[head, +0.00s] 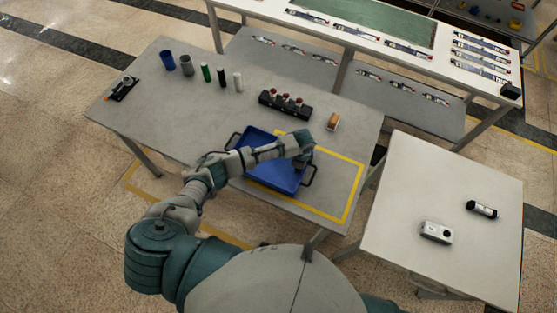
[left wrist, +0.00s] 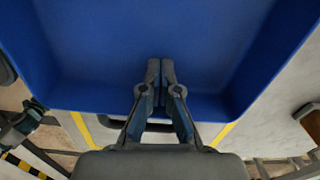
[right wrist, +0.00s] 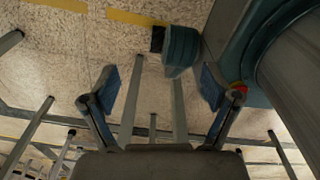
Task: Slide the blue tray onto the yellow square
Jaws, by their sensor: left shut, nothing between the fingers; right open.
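The blue tray (head: 262,137) lies on the grey table and overlaps the left part of the yellow square (head: 352,198), a taped outline. The outline's right part is bare. My left gripper (head: 304,160) is at the tray's right end, near the dark handle (head: 311,177). In the left wrist view its fingers (left wrist: 160,65) are shut with nothing between them, in front of the blue tray wall (left wrist: 100,98). I cannot tell whether they touch it. My right gripper (right wrist: 160,78) is open and empty, with floor behind it; the head view does not show it.
A black rack with red-topped items (head: 285,104) and an orange-brown block (head: 333,121) stand behind the tray. Several cylinders (head: 206,72) stand at the back left.

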